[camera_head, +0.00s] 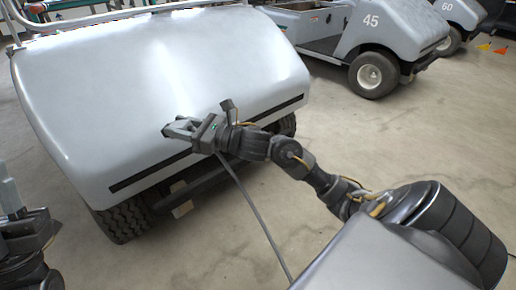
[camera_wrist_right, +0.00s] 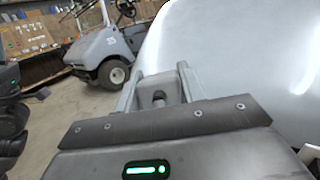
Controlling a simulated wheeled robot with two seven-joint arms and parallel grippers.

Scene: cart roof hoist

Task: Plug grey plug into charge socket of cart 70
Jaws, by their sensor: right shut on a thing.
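A silver-grey cart (camera_head: 150,90) with a dark strip along its lower edge stands right in front of me; no number shows on it. My right gripper (camera_head: 168,128) is at this cart's front panel, above the strip, and is shut on the grey plug. The plug (camera_wrist_right: 158,98) sits between the fingers in the right wrist view. A grey cable (camera_head: 248,200) runs down from the gripper to the lower right. The charge socket cannot be made out. Part of my left gripper (camera_head: 10,195) shows at the left edge; its jaws cannot be read.
Cart 45 (camera_head: 400,35) stands behind to the right, and cart 60 (camera_head: 458,12) is beyond it. Small orange and yellow markers (camera_head: 492,47) are on the floor at the far right. The concrete floor (camera_head: 400,140) between the carts and me is clear.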

